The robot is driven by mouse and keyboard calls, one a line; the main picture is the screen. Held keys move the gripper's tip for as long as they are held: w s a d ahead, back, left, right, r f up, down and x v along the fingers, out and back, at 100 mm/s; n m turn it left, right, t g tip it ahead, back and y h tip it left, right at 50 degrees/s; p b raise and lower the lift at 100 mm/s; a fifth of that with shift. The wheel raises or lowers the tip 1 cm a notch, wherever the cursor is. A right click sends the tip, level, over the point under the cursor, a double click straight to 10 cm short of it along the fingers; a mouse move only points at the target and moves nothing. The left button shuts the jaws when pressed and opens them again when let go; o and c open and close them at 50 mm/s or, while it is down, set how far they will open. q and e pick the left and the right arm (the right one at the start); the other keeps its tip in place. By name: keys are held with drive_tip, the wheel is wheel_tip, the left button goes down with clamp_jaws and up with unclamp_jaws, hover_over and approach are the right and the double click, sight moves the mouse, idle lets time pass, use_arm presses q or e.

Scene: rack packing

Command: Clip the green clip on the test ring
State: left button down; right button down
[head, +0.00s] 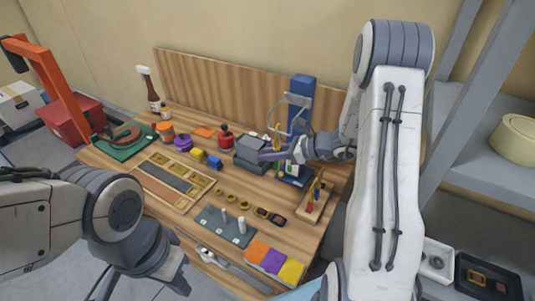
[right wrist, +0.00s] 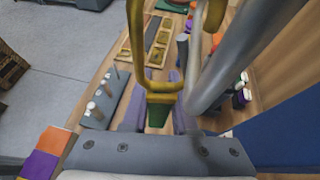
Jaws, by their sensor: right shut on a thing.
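The green clip (right wrist: 159,108) has a green body and a large gold loop. My right gripper (right wrist: 156,119) is shut on its green body, with the loop extending beyond the fingers. In the head view my right gripper (head: 272,154) is beside the blue post (head: 301,97). The grey test ring (head: 289,103) is attached to that post. In the right wrist view the test ring (right wrist: 232,62) is large and close, overlapping the right side of the gold loop; I cannot tell whether it passes through. My left gripper (head: 145,280) is low at the left, its fingertips unclear.
A dark grey box (head: 252,152) stands just left of my right gripper. A small wooden rack (head: 317,203) with coloured items is in front of the post. A pegged grey plate (head: 218,232) and coloured blocks (head: 274,262) lie along the front. A wooden back panel (head: 225,90) bounds the bench.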

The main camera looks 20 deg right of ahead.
drive_tip(key=shift+w+d, duration=0.5)
idle(0.6)
drive_tip(key=shift+w+f+b, duration=0.1)
drive_tip(key=shift+f+b, duration=0.6)
drive_tip(key=shift+f, duration=0.05)
idle(0.4)
drive_tip(key=shift+a+f+b, duration=0.1)
drive_tip(key=shift+f+b, duration=0.2)
drive_tip(key=shift+b, duration=0.05)
idle(0.5)
idle(0.3)
